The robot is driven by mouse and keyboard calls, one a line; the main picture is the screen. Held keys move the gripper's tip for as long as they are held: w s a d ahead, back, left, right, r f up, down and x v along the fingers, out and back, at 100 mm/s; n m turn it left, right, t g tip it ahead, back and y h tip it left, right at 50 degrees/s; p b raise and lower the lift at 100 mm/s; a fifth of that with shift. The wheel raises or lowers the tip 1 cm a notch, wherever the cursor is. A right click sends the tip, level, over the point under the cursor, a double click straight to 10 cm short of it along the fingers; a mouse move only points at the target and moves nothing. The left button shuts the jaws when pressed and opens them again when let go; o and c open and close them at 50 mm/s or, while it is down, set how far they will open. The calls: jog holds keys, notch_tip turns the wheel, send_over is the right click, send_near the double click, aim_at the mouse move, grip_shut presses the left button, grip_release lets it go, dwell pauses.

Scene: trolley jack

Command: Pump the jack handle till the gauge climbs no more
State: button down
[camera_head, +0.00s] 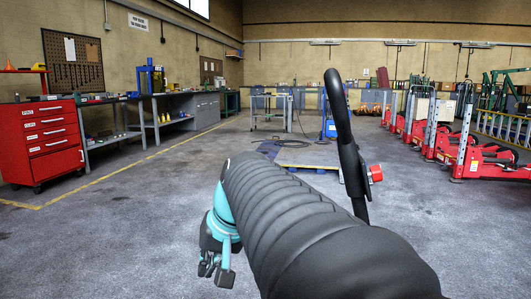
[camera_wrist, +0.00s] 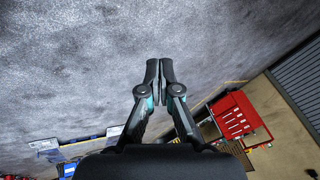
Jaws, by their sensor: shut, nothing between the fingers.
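My gripper (camera_head: 217,269) hangs low at the end of my arm in the head view, left of the picture's middle, above bare floor. In the wrist view its two fingers (camera_wrist: 160,72) meet at the tips with nothing held. I cannot make out a trolley jack, its handle or a gauge for certain in either view. Red wheeled lifting machines (camera_head: 480,163) with upright posts stand in a row at the right of the head view, well apart from my gripper. My arm hides part of the floor ahead.
A red tool cabinet (camera_head: 52,142) stands at the left; it also shows in the wrist view (camera_wrist: 235,116). Workbenches (camera_head: 170,117) line the left wall. A low pallet (camera_head: 303,154) lies mid-floor, with a blue machine (camera_head: 330,128) behind. Grey floor (camera_head: 140,215) at left is clear.

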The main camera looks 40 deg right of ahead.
jog(key=w+d+r+m+t, duration=0.1)
jog(key=w+d+r+m, duration=0.15)
jog(key=d, duration=0.55)
jog(key=m+t+h+p, duration=0.1)
jog(key=m+t+h, duration=0.25)
jog(key=m, duration=0.25)
send_near(353, 152)
jog(key=shift+y, duration=0.35)
jog(key=w+f, duration=0.1)
jog(key=w+a+f, duration=0.1)
jog(key=w+f, duration=0.1)
jog(key=w+a+f, duration=0.1)
jog(key=w+f, duration=0.1)
jog(key=shift+w+a+f, duration=0.1)
jog(key=shift+w+f, duration=0.05)
jog(key=s+d+r+m+t+y, duration=0.1)
jog(key=s+d+t, duration=0.4)
jog(key=s+d, duration=0.5)
jog(key=shift+s+d+r+t+y+b, duration=0.2)
jog(key=shift+s+r+t+y+b, duration=0.3)
jog(key=shift+s+r, duration=0.6)
jog(key=shift+f+m, duration=0.15)
jog(key=shift+m, duration=0.1)
